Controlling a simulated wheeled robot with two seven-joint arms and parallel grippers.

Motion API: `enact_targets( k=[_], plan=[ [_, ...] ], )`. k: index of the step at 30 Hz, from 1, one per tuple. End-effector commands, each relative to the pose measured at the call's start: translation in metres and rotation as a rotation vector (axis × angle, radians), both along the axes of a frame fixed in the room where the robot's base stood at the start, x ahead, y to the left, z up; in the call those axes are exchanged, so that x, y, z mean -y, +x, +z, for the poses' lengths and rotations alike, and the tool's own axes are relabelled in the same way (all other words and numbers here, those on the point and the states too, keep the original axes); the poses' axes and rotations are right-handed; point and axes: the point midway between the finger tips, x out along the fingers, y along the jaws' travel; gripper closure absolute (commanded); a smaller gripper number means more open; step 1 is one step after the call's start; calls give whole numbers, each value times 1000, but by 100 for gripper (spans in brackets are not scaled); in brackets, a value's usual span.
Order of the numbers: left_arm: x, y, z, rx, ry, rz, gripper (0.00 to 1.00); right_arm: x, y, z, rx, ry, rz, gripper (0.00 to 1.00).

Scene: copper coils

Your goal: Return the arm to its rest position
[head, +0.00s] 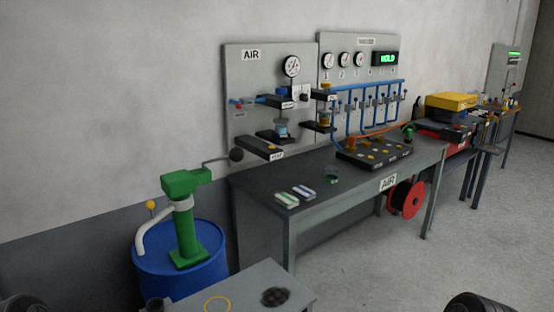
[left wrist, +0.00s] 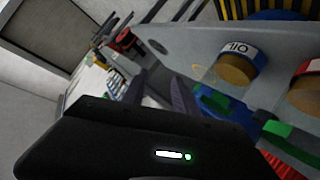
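My left gripper (left wrist: 160,80) shows in the left wrist view. Its two dark fingers stand apart with a gap between them, and I see nothing held in it. A grey surface with round labelled pots (left wrist: 238,66) is beyond and to the right of the fingers in this tilted view. In the head view, dark rounded parts of my arms show at the bottom left and bottom right edges. Neither gripper's fingers can be seen there, and my right gripper is out of view.
A blue drum (head: 180,272) with a green hand pump (head: 184,215) stands at left. A small grey table (head: 250,287) is in front of it. The AIR bench (head: 262,184) has gauge panels behind it. A red reel (head: 408,199) hangs below the bench. The right floor is clear.

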Motion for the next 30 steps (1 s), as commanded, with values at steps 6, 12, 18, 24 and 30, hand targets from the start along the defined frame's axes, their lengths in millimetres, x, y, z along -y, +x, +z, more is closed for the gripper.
enact_targets(
  k=[6,12,18,24,30],
  plan=[
    [57,-133,-113,-494,59,16,65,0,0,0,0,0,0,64],
    [84,-257,-153,-845,115,-24,65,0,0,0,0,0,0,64],
    [92,-313,-160,-995,137,-46,65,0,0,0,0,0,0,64],
    [92,-317,-160,-1005,139,-47,65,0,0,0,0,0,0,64],
    [91,-316,-160,-1003,138,-45,65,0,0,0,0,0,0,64]
  ],
)
